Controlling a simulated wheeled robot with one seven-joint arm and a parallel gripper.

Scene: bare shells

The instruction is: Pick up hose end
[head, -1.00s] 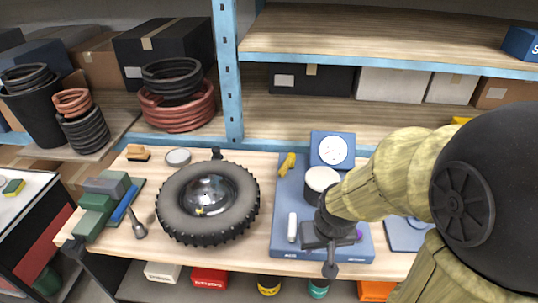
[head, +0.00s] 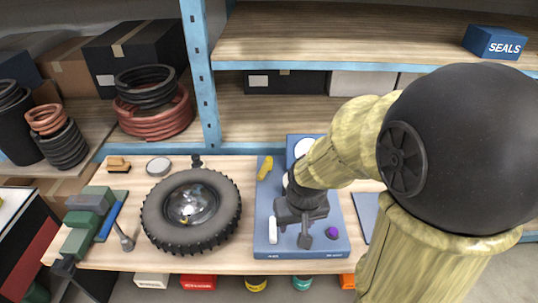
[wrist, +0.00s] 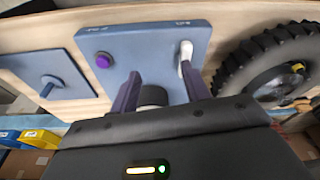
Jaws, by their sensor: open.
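My gripper (head: 300,236) is open above the front part of a blue base plate (head: 262,208) on the workbench. In the wrist view my two fingers (wrist: 163,92) are apart with nothing held between them. A dark round piece with a pale top (wrist: 153,97) shows beyond the gap. A white rod-like piece (head: 272,230) stands left of my gripper on the plate; it is beside one finger in the wrist view (wrist: 186,60). A purple knob (head: 332,233) is to the right. A yellow piece (head: 265,168) lies at the plate's back left. I cannot tell which piece is the hose end.
A black tire (head: 165,240) lies left of the plate. Green blocks (head: 85,215) and a hammer-like tool (head: 124,236) are farther left. A dial box (head: 303,146) stands at the plate's back, partly behind my arm. A blue shelf post (head: 199,75) rises behind the bench.

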